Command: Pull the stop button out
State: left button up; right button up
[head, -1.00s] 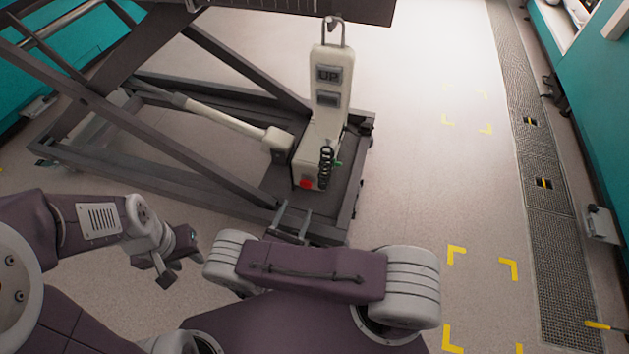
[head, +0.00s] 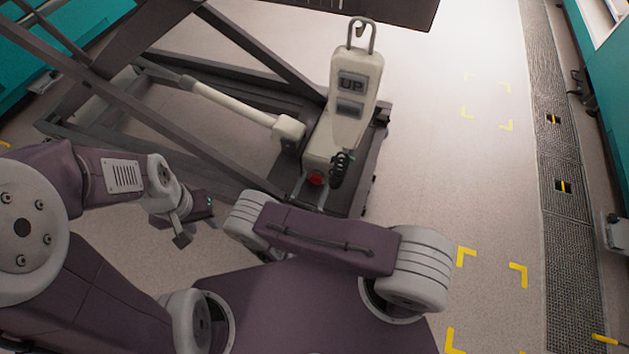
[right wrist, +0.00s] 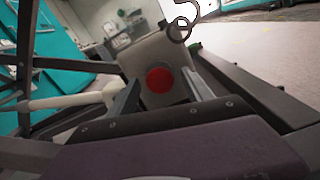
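The red stop button (head: 316,178) is on the lower front of the lift's pale control box (head: 343,115). In the right wrist view the round red button (right wrist: 160,80) shows face on, between the two fingers. My right gripper (right wrist: 161,82) is open, one finger on each side of the button. I cannot tell whether the fingers touch it. In the head view the right gripper's thin fingers (head: 310,189) reach the button from the near side; the rest is hidden behind my arm. My left gripper (head: 196,220) is open and empty, well left of the button.
A black coiled cord (head: 339,168) hangs just right of the button. The lift's dark frame (head: 200,150) and a pale cylinder (head: 230,105) lie to the left. A metal hook (head: 361,35) tops the box. Open floor (head: 440,180) lies to the right.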

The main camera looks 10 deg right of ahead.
grip_shut()
jog(key=shift+s+a+r+p, duration=0.1)
jog(key=shift+s+a+p, duration=0.2)
jog(key=shift+s+p, duration=0.05)
jog(key=shift+s+a, duration=0.1)
jog(key=shift+s, duration=0.1)
jog(key=shift+o, duration=0.3)
grip_release()
